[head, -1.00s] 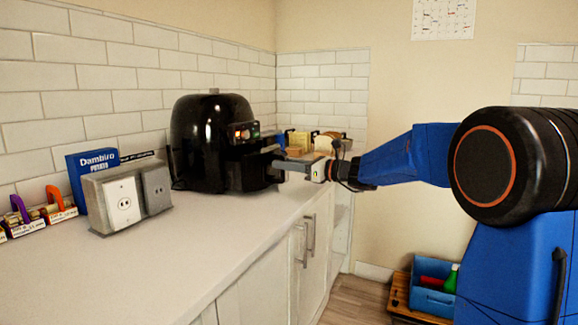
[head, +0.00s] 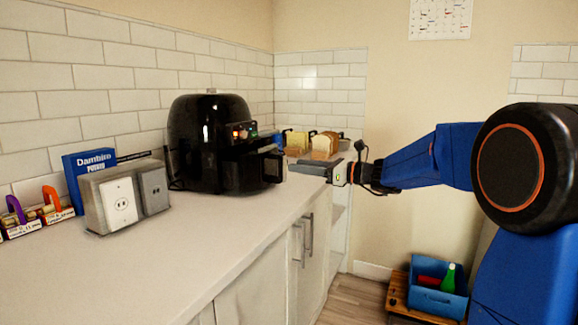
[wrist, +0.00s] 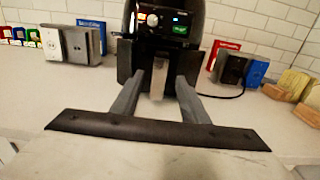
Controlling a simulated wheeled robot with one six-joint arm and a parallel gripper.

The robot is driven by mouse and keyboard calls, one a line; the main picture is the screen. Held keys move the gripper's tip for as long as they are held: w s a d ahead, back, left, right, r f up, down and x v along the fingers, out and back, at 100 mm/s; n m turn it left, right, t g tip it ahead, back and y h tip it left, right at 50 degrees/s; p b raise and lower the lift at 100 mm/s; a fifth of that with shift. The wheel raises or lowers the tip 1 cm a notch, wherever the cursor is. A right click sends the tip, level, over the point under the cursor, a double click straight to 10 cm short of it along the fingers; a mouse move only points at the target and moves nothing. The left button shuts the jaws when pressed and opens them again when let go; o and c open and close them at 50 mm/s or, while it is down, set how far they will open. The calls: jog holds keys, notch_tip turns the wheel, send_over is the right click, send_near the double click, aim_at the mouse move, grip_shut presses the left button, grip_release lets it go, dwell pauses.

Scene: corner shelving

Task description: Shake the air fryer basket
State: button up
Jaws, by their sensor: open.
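The black air fryer (head: 211,125) stands on the counter, with lit controls on its front. Its basket (head: 238,172) is in the lower front, and the handle (head: 273,166) sticks out to the right. In the wrist view the air fryer (wrist: 165,22) is straight ahead, and the grey basket handle (wrist: 159,78) lies between the fingers as seen from there. My gripper (head: 292,167) is open and empty, in front of the handle with a small gap in the head view. The two fingers (wrist: 157,92) also show in the wrist view. The basket's inside is hidden.
A grey outlet box (head: 122,195) and a blue book (head: 88,170) stand left of the air fryer. Bread slices (head: 324,146) are at the back right. The counter (head: 190,240) is clear in front. A blue crate (head: 437,298) stands low at the right.

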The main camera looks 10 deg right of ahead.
jog(key=v, duration=1)
jog(key=shift+d, duration=0.15)
jog(key=s+a+f+n+g+h, duration=0.25)
jog(key=s+f+n, duration=0.2)
jog(key=s, duration=0.35)
jog(key=s+a+f+n+g+h, duration=0.2)
jog(key=s+a+f+n, duration=0.25)
jog(key=s, duration=0.25)
jog(key=s+a+f+n+g+h, duration=0.25)
jog(key=s+f, duration=0.25)
jog(key=s, duration=0.3)
jog(key=s+d+f+n+h, duration=0.3)
jog(key=s+d+f+n, duration=0.2)
jog(key=s+n, duration=0.2)
jog(key=s+d+f+n+t+h, duration=0.1)
jog(key=s+d+f+n+h, duration=0.3)
jog(key=s, duration=0.5)
notch_tip(320, 180, down, 2)
jog(key=d+n, duration=0.1)
jog(key=n, duration=0.1)
jog(key=shift+d+n+h, duration=0.25)
jog(key=shift+n+h, duration=0.05)
jog(key=shift+n, duration=0.05)
jog(key=shift+s, duration=0.1)
